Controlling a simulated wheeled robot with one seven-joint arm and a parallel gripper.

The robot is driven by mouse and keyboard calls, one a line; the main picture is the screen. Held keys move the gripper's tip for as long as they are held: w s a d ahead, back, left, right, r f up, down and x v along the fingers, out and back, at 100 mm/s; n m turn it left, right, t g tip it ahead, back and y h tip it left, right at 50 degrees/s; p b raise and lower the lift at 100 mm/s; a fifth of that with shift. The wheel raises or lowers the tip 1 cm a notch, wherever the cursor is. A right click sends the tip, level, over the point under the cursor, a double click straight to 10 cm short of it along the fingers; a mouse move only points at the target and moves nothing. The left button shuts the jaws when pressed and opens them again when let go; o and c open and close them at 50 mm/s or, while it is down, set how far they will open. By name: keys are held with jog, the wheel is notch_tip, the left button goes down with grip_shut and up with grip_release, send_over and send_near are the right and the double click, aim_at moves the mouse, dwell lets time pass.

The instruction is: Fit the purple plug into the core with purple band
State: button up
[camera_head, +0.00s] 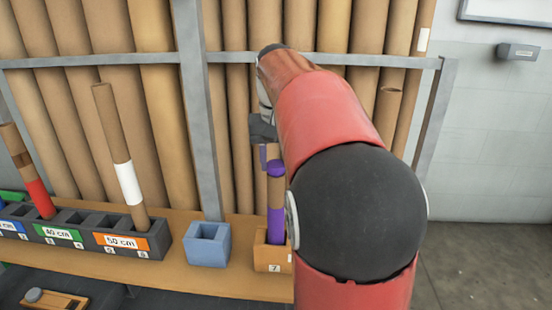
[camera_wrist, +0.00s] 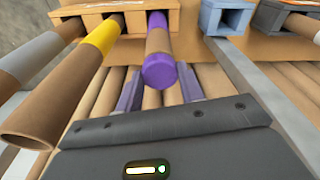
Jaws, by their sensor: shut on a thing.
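The core with purple band (camera_head: 276,199) stands upright in a wooden holder (camera_head: 268,256) marked 7. The purple plug (camera_head: 276,168) is at the core's upper end; it also shows large in the wrist view (camera_wrist: 159,73). There it lines up with the core (camera_wrist: 158,42) and looks slightly wider than it. I cannot tell how deep it sits. My gripper (camera_head: 266,152) is above the core, partly hidden by my arm.
A yellow-banded core (camera_wrist: 103,37) and a grey-banded core stand close beside in the wrist view. An empty blue holder (camera_head: 207,244) is left of the wooden holder. A dark rack (camera_head: 163,240) holds more cores. Tall tubes lean behind a grey rail (camera_head: 225,57).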

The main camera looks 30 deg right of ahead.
jog(key=shift+f, duration=0.25)
jog(key=o, duration=1)
jog(key=r, duration=0.2)
jog(key=r+p, duration=0.1)
jog(key=r, duration=0.2)
jog(key=s+r, duration=0.1)
jog(key=r, duration=0.1)
jog(key=shift+a+r+p, duration=0.2)
jog(key=shift+r+p, duration=0.1)
jog(key=shift+r, duration=0.1)
jog(key=s+a+f+n+t, duration=0.2)
jog(key=s+a+f, duration=0.4)
jog(key=s+f, duration=0.2)
jog(key=s+a+f+n+t, duration=0.2)
jog(key=s+a+f, duration=0.5)
jog(key=s+f, duration=0.2)
jog(key=shift+s+a+n+y, duration=0.15)
jog(key=shift+s+n+y, duration=0.15)
jog(key=shift+s, duration=0.75)
